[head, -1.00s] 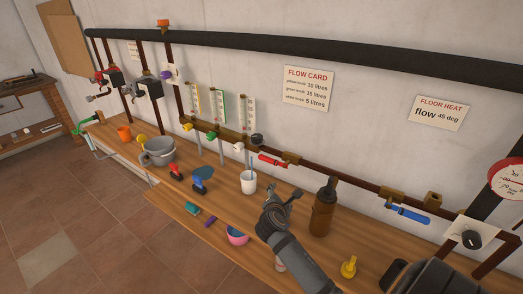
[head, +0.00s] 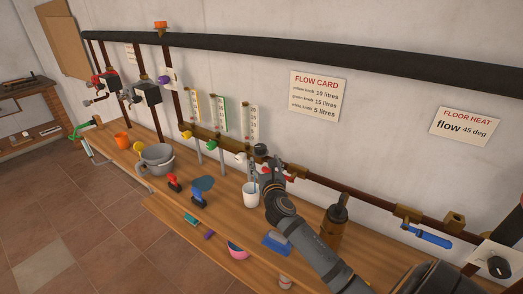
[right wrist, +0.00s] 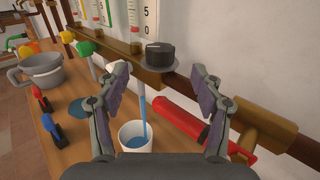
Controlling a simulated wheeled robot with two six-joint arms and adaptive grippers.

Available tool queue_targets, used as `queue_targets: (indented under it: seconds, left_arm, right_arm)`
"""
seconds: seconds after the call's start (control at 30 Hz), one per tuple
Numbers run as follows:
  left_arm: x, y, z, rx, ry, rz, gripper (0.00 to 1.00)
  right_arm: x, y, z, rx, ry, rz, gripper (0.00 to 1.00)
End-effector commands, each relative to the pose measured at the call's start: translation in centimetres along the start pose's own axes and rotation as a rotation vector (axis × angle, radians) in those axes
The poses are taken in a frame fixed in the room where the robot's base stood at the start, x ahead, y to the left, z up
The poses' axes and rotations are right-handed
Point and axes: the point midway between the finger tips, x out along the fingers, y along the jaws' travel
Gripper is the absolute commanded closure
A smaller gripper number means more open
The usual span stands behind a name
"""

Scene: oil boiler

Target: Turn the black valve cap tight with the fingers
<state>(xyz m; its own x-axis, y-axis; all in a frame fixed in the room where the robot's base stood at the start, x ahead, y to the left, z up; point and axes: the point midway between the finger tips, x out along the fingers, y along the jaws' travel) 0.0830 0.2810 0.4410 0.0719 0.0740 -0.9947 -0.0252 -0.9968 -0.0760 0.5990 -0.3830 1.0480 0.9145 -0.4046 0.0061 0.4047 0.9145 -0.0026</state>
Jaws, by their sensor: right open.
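The black valve cap (head: 260,149) sits at the right end of the brass manifold on the wall pipe. In the right wrist view the cap (right wrist: 160,53) is a round black knob with a pale mark on top, above a grey disc. My right gripper (head: 265,171) is just in front of and below the cap. In its wrist view the open fingers (right wrist: 160,73) stand either side of the cap's line, with empty space between them; the cap looks to lie beyond the tips, apart from them. My left gripper is out of view.
A red lever handle (right wrist: 178,123) lies close by the right finger. A white cup (head: 250,194) with blue liquid stands below the gripper. White (head: 240,157), green (head: 211,144) and yellow (head: 186,134) knobs sit left of the cap. A brown bottle (head: 332,228) stands right of my arm.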

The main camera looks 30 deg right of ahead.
Motion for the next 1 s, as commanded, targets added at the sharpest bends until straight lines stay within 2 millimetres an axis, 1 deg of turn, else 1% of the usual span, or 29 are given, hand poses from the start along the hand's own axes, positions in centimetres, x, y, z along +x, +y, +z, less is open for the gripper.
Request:
queue_targets:
  seconds: [0.03, 0.13, 0.17, 0.3, 0.37, 0.43, 0.67, 0.7, 0.8, 1.0]
  left_arm:
    - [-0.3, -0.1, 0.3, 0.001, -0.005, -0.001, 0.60]
    - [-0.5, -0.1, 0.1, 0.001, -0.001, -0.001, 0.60]
    - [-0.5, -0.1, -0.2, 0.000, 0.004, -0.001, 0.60]
    - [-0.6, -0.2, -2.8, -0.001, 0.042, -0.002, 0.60]
    - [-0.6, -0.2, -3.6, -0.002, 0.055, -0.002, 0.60]
    - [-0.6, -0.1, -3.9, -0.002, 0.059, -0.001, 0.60]
    - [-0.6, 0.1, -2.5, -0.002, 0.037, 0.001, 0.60]
    - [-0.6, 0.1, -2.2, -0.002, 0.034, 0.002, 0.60]
    - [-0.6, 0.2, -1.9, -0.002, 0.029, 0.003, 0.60]
    - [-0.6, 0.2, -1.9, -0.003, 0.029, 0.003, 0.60]
  right_arm:
    - [1.2, 0.0, 0.3, 0.002, -0.001, -0.001, 0.33]
    - [3.3, 0.0, 0.2, 0.003, 0.000, -0.002, 0.33]
    - [3.9, 0.0, 0.1, 0.003, 0.000, -0.002, 0.33]
    - [5.9, 0.0, 0.1, 0.003, 0.001, -0.002, 0.33]
    - [6.4, 0.0, 0.0, 0.003, 0.000, -0.001, 0.33]
    - [6.7, 0.0, 0.0, 0.003, 0.001, 0.000, 0.33]
    - [6.8, 0.0, 0.0, 0.003, 0.001, 0.000, 0.33]
    - [6.8, 0.0, 0.0, 0.003, 0.001, 0.000, 0.35]
    - [6.8, 0.0, 0.0, 0.003, 0.001, 0.000, 0.48]
    - [6.8, 0.0, 0.0, 0.003, 0.001, 0.000, 0.75]
